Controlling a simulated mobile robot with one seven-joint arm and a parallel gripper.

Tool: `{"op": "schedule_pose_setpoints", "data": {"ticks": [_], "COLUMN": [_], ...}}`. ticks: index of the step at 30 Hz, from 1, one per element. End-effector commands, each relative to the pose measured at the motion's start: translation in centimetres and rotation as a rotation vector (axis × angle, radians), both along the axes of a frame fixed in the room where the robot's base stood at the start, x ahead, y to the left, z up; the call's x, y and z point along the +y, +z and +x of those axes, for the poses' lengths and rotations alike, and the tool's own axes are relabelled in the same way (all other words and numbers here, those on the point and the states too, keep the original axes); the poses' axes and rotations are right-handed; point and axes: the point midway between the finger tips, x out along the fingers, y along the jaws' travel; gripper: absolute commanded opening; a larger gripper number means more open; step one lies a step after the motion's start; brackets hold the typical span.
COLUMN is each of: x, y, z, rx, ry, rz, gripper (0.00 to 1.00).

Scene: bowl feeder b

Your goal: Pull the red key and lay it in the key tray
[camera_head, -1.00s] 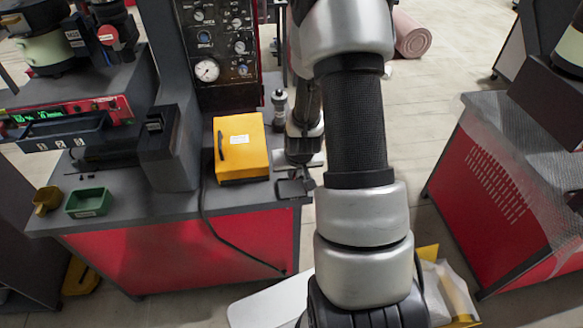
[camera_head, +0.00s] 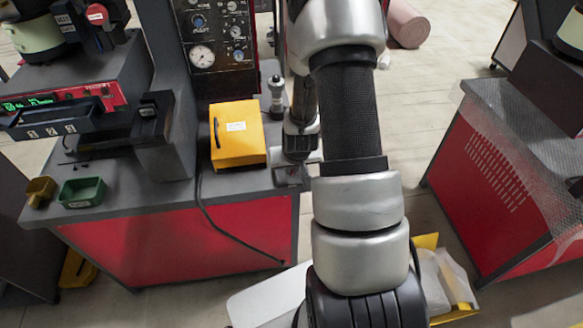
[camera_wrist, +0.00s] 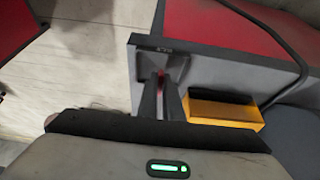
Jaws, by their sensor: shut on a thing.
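My gripper (camera_wrist: 163,84) shows in the wrist view as two dark fingers nearly together, shut on a small red piece, the red key (camera_wrist: 161,72). Only a sliver of the key shows; the fingers hide the rest. The small dark key tray (camera_wrist: 182,64) lies at the bench corner, around and behind the fingertips in that picture. I cannot tell whether the key touches it. In the head view the tray (camera_head: 291,177) is at the bench's front right corner, and my arm partly hides the gripper there.
A yellow box (camera_head: 237,134) stands on the bench left of the tray, with a black cable (camera_head: 199,205) hanging nearby. A dark cylindrical fitting (camera_head: 277,97) stands behind. A green bin (camera_head: 82,191) and a tan bin (camera_head: 40,190) sit at left. Open floor lies right of the bench.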

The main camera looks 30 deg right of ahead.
Motion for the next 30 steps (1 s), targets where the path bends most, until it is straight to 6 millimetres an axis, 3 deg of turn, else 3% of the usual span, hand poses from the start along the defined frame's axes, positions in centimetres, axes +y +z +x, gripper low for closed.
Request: {"op": "schedule_pose_setpoints", "data": {"ticks": [20,25,30], "x": [0.0,0.0,0.0], "y": [-1.3,-1.2,-1.2], "z": [0.0,0.0,0.0], "rx": [0.0,0.0,0.0], "ry": [0.0,0.0,0.0], "rz": [0.0,0.0,0.0], "gripper": [0.0,0.28,0.28]}}
